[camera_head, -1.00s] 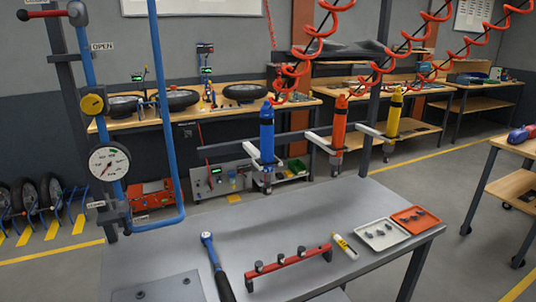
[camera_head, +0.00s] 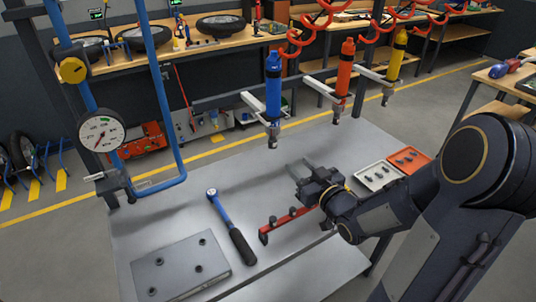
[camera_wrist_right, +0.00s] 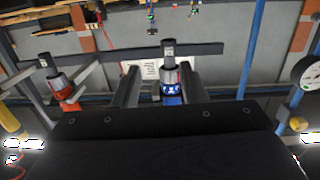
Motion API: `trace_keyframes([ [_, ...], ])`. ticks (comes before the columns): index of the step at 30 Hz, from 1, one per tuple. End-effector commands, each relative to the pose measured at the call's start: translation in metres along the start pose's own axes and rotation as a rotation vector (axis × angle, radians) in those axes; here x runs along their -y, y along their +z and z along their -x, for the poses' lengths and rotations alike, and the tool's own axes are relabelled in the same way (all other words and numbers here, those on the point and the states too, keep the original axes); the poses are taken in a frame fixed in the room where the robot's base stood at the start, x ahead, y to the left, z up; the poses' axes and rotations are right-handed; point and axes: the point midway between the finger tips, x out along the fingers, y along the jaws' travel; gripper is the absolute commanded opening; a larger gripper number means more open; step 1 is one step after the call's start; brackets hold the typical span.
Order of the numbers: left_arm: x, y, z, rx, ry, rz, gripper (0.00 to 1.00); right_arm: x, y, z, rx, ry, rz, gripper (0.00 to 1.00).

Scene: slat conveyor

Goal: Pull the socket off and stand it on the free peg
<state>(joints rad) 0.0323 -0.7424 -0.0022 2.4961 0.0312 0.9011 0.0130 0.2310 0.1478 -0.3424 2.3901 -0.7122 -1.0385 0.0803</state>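A blue screwdriver (camera_head: 273,85) hangs point down over the bench, with a grey metal socket (camera_head: 272,138) at its lower end. In the right wrist view the socket (camera_wrist_right: 168,49) stands out beyond the blue tool body, between my finger lines. My right gripper (camera_head: 299,167) is open and empty, below and slightly right of the socket in the head view, fingers pointing towards the back. The red peg rack (camera_head: 283,226) lies on the bench with dark pieces on it. My gripper hides its right end, and I cannot tell which peg is free. My left gripper is not in view.
An orange screwdriver (camera_head: 343,75) and a yellow one (camera_head: 395,60) hang to the right. A blue torque wrench (camera_head: 232,229) and a grey plate (camera_head: 180,265) lie left of the rack. A white tray (camera_head: 379,189) is at right. A blue pipe frame (camera_head: 165,100) stands left.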

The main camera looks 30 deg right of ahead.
Motion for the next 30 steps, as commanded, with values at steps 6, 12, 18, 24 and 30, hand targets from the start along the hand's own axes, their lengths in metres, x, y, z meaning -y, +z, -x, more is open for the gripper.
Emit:
trace_keyframes([
  [6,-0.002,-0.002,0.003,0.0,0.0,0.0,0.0,0.003,-0.004,-0.004,-0.055,-0.032,0.006,0.38],
  [12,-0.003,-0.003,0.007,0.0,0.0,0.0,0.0,0.004,-0.006,-0.022,-0.055,-0.033,0.006,0.38],
  [18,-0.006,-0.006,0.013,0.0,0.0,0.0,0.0,0.005,-0.008,-0.046,-0.054,-0.033,0.007,0.38],
  [24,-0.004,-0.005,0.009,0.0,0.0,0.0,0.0,0.006,-0.006,-0.07,-0.058,-0.032,0.008,0.38],
  [30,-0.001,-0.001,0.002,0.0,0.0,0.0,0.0,0.006,-0.007,-0.09,-0.057,-0.032,0.007,0.38],
])
